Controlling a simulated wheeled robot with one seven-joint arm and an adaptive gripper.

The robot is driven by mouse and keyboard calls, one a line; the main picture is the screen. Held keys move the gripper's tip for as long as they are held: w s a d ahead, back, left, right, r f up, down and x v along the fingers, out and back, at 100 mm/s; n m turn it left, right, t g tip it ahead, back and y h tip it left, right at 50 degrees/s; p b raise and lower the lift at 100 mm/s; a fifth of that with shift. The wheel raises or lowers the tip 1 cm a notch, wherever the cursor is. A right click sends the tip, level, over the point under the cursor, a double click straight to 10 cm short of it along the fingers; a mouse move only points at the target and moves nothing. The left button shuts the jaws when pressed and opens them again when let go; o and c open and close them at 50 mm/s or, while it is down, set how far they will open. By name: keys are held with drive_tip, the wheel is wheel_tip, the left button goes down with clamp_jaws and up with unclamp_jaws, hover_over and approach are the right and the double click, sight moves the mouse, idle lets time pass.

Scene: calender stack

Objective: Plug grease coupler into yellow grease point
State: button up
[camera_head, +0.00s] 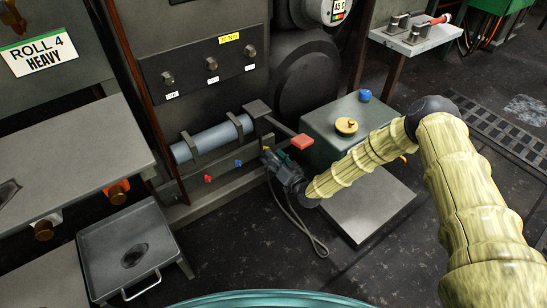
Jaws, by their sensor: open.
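My arm in its pale yellow sleeve reaches in from the right. My gripper (273,161) is at the lower frame of the machine, its fingers open and pointing to the upper left. A small yellow spot, which looks like the yellow grease point (266,149), shows right at the fingertips. A blue point (238,163) and a red point (207,178) sit to its left along the same frame. A dark hose (298,228) hangs in a loop from the gripper area to the floor. The grease coupler is not clearly visible; my gripper hides whether it is in the yellow point.
A grey cylinder (212,138) lies in brackets above the points, with a red-ended lever (302,141) to its right. A green-grey box (335,122) with a yellow knob stands behind my forearm. A metal tray (125,240) is at lower left. Dark floor is free in front.

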drive_tip(key=shift+s, duration=0.1)
idle(0.5)
drive_tip(key=p+v, duration=0.3)
drive_tip(key=v, duration=0.4)
idle(0.7)
idle(0.4)
